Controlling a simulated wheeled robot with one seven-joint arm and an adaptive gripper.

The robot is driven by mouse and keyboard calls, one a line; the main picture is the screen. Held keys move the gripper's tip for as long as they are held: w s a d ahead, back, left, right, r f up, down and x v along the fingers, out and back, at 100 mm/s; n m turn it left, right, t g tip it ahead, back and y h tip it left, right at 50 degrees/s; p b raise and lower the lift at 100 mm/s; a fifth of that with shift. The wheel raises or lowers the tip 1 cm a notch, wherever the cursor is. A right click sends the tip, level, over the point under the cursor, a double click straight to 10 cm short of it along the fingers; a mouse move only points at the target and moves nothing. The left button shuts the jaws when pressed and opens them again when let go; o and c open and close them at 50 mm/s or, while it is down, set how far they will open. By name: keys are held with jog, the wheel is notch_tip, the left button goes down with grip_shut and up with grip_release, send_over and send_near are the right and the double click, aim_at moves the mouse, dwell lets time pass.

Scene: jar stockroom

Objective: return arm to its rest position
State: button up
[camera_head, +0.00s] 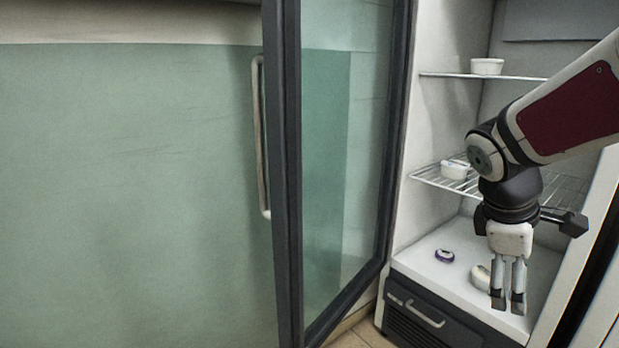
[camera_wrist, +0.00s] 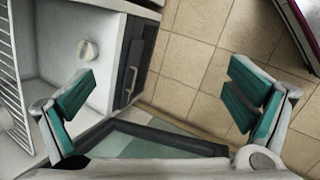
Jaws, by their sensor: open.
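My gripper (camera_head: 508,290) hangs pointing down in front of the open fridge cabinet (camera_head: 405,215), above its floor level in the head view. In the wrist view my gripper (camera_wrist: 160,95) has its two green-padded fingers spread wide, with nothing between them. My arm reaches in from the upper right of the head view. The head view does not show clearly how far the fingers are from the cabinet floor.
A glass door (camera_head: 345,150) with a dark frame stands open to the left. White tubs rest on the upper shelf (camera_head: 487,66) and middle shelf (camera_head: 455,169). A purple-rimmed jar (camera_head: 444,256) and a pale item (camera_head: 481,278) lie on the cabinet floor. Tiled floor (camera_wrist: 195,70) is clear.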

jog(key=s+a+m+g+y, duration=0.15)
jog(key=s+a+m, duration=0.3)
jog(key=s, duration=0.45)
jog(key=s+a+m+y, duration=0.25)
jog(key=s+a, duration=0.25)
jog(key=s, duration=0.4)
jog(key=s+a+m+y, duration=0.1)
jog(key=s+a+m, duration=0.35)
jog(key=s, duration=0.45)
notch_tip(320, 180, up, 30)
jog(key=n+t+p, duration=0.1)
jog(key=t+p, duration=0.3)
jog(key=p, duration=2.5)
jog(key=shift+w+d, duration=0.25)
jog(key=shift+d, duration=0.1)
jog(key=shift+r, duration=0.1)
